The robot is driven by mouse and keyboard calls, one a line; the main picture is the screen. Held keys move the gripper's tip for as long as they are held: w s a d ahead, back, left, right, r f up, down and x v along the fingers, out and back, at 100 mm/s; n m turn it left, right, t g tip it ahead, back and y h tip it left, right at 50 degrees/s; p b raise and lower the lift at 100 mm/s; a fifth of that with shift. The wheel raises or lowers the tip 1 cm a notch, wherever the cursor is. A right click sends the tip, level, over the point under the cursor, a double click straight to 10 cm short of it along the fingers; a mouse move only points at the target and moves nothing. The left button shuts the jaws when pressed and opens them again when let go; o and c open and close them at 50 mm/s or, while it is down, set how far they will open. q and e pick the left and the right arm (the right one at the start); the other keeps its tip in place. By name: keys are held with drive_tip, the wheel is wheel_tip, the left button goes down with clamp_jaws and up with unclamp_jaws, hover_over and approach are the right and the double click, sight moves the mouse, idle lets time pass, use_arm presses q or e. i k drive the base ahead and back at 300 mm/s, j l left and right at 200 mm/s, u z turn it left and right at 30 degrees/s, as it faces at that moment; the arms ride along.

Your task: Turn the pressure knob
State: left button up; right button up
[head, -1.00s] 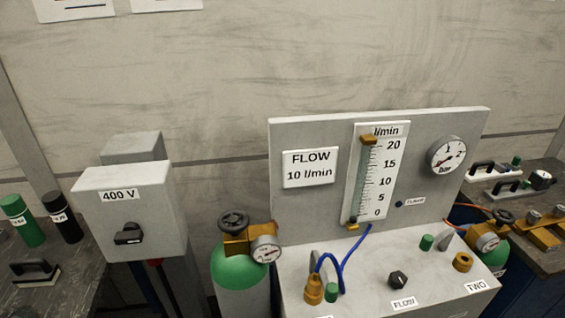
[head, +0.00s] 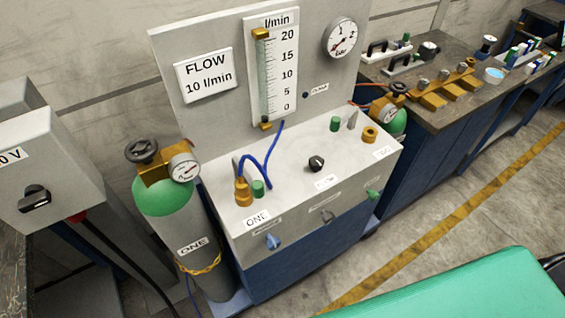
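A grey gas panel bench (head: 300,185) stands in the middle of the head view. A black knob (head: 316,163) sits on its top, with a label too blurred to read in front of it. On the front face are a blue handle (head: 273,241), a grey-black knob (head: 327,216) and a green handle (head: 373,194). Small labels near them are too blurred to read, so I cannot tell which is the pressure knob. A round pressure gauge (head: 341,38) is at the upper right of the back panel. Neither of my grippers is in view.
A green cylinder marked ONE (head: 165,195) with a brass regulator stands left of the bench. A grey electrical box (head: 45,170) is at far left. A dark workbench (head: 445,110) is at right. A green surface (head: 470,295) fills the lower right; floor is clear beyond it.

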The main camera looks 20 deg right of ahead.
sight(327, 217)
drive_tip(key=k+j+z, duration=0.1)
drive_tip(key=z, duration=0.85)
drive_tip(key=k+l, duration=0.05)
drive_tip(key=k, duration=0.05)
